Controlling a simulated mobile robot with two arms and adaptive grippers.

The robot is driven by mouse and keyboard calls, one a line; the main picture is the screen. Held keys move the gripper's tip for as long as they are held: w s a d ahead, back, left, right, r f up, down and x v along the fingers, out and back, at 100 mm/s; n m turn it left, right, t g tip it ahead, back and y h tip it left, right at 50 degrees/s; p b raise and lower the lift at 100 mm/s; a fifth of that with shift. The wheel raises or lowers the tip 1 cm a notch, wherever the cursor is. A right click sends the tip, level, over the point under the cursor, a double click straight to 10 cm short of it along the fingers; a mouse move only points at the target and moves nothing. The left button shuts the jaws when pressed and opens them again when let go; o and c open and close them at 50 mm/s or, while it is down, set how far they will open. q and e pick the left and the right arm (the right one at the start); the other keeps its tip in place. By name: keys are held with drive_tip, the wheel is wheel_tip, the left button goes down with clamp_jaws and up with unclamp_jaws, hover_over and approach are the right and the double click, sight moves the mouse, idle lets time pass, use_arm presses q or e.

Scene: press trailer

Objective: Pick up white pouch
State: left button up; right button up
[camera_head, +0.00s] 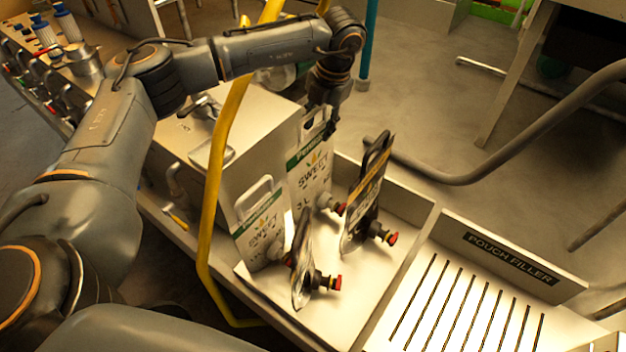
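A tall white pouch (311,178) with a green band and "SWEET 3 L" print stands upright in the tray (405,205), with a handle cutout at its top and a red-capped spout low on its right. My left gripper (322,130) points down at the top of this pouch, by its handle. The fingers are small and dark there, and I cannot tell whether they are closed on the handle. A smaller white pouch (260,228) with a similar label stands nearer the front left. My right gripper is out of view.
Two dark-edged pouches with red-capped spouts, one behind (366,200) and one in front (302,262), stand close by in the tray. A yellow pole (214,190) rises left of the pouches. A beige box (240,125) stands behind. The slotted pouch filler (465,305) is at right.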

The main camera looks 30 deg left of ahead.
use_arm(q)
clamp_jaws()
drive_tip(key=shift+d+r, duration=0.1)
drive_tip(key=shift+r, duration=0.05)
